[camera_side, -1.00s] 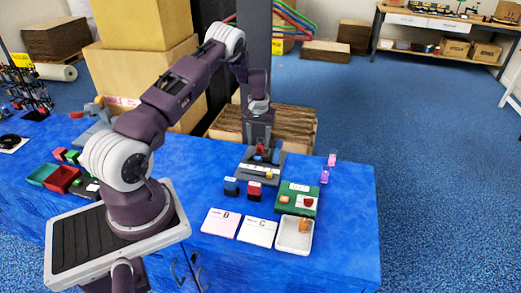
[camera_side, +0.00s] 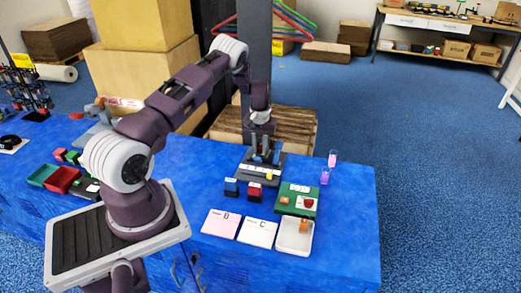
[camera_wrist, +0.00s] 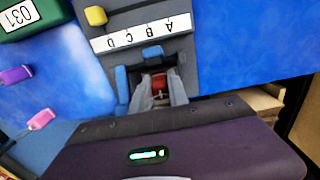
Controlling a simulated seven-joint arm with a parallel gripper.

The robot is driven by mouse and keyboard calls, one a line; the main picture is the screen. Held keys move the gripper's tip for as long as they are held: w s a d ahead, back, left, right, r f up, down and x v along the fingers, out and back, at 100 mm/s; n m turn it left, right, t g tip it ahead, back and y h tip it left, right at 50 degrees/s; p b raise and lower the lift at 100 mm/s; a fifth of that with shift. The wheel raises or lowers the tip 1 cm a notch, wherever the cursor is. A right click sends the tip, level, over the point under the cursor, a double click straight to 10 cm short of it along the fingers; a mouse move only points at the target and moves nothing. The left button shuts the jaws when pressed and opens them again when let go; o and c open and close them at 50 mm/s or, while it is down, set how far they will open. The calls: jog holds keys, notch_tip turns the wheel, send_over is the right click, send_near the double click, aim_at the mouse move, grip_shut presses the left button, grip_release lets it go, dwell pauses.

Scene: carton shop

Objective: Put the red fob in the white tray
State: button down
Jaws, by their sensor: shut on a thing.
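The red fob (camera_wrist: 159,82) is between the fingers of my gripper (camera_wrist: 160,92) in the wrist view. My gripper is shut on it at the dark grey rack (camera_wrist: 205,52), which has a white lettered strip. In the side view my gripper (camera_side: 262,153) is low over the back of the rack (camera_side: 250,174), and the fingers hide the red fob there. I cannot tell whether the fob still touches the rack. The white tray (camera_side: 283,247) lies at the table's front right with an orange object (camera_side: 304,226) in it.
Blue fobs (camera_wrist: 152,52) and a yellow fob (camera_wrist: 95,15) are on the rack. A green board (camera_side: 284,207) lies between rack and tray. Pink and purple pieces (camera_side: 325,177) stand to the right.

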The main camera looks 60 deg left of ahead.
notch_tip(320, 180, up, 9)
jog(key=shift+r, duration=0.4)
jog(key=shift+d, duration=0.35)
jog(key=s+d+f+m, duration=0.25)
jog(key=d+m, duration=0.65)
jog(key=d, duration=0.8)
jog(key=r+m, duration=0.1)
jog(key=m, duration=0.8)
send_over(287, 235)
notch_tip(287, 235, down, 9)
jog(key=shift+f, duration=0.35)
